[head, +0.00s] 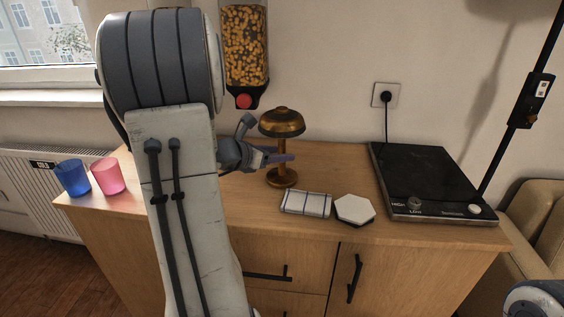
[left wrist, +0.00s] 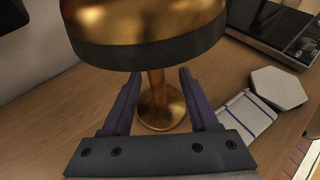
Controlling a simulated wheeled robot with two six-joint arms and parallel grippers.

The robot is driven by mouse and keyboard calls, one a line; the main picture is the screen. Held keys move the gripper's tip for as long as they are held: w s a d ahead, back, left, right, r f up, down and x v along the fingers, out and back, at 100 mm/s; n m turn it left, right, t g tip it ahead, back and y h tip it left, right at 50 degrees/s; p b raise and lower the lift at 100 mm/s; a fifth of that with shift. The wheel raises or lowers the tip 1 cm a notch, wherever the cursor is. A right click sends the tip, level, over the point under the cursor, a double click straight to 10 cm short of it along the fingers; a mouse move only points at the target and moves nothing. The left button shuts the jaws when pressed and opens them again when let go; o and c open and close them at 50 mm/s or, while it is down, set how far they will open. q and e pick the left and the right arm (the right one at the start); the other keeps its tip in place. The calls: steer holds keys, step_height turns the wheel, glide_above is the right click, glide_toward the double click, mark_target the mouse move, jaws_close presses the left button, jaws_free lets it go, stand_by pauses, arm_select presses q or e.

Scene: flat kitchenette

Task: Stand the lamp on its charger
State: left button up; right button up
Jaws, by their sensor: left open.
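The lamp (head: 282,124) is brass-coloured, with a mushroom-like shade, thin stem and round base. It stands upright on the wooden counter, left of and behind the charger, and also shows close up in the left wrist view (left wrist: 145,22). The charger, a white hexagonal pad (head: 354,209), lies bare near the counter's front edge; the left wrist view shows it at the right (left wrist: 278,88). My left gripper (head: 284,158) is open below the shade. In the left wrist view its fingers (left wrist: 158,82) lie either side of the stem, with gaps visible. My right gripper is out of view.
A folded striped cloth (head: 305,203) lies between lamp and charger. A black hob (head: 422,178) stands to the right. A dispenser (head: 245,48) hangs behind the lamp. Blue (head: 72,178) and pink (head: 108,176) cups stand at the left. My left arm hides part of the counter.

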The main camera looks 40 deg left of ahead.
arm_select(q)
glide_above(289, 171)
steer(key=shift+w+f, duration=0.1)
steer(key=shift+f, duration=0.85)
jaws_close()
steer(key=shift+r, duration=0.1)
stand_by(0.6)
